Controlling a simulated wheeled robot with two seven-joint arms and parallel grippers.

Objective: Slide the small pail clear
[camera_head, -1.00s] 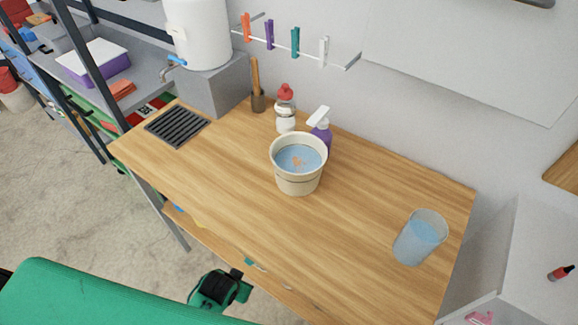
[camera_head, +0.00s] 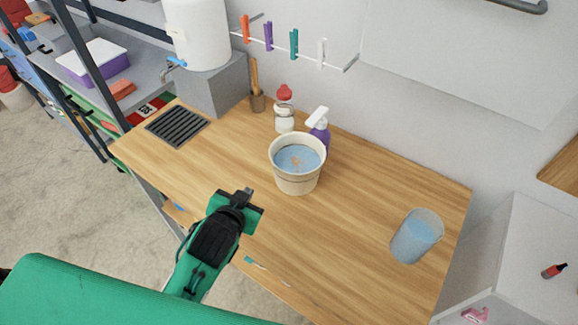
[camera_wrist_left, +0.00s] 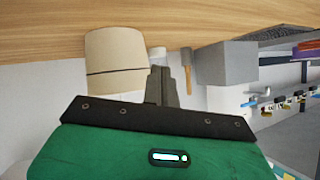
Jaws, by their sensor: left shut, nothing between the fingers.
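The small pail (camera_head: 297,177) is cream-coloured, upright on the wooden table (camera_head: 335,235), and holds blue liquid with something orange in it. It also shows in the left wrist view (camera_wrist_left: 116,62), where the picture is turned over. My left gripper (camera_head: 249,192) is shut and empty, at the table's front side, to the lower left of the pail and apart from it. Its closed fingers show in the left wrist view (camera_wrist_left: 162,85), beside the pail in the picture. My right gripper is not in view.
A clear cup of blue liquid (camera_head: 415,240) stands at the right. A dark grate (camera_head: 177,126) lies at the left. The table between gripper and cup is clear.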

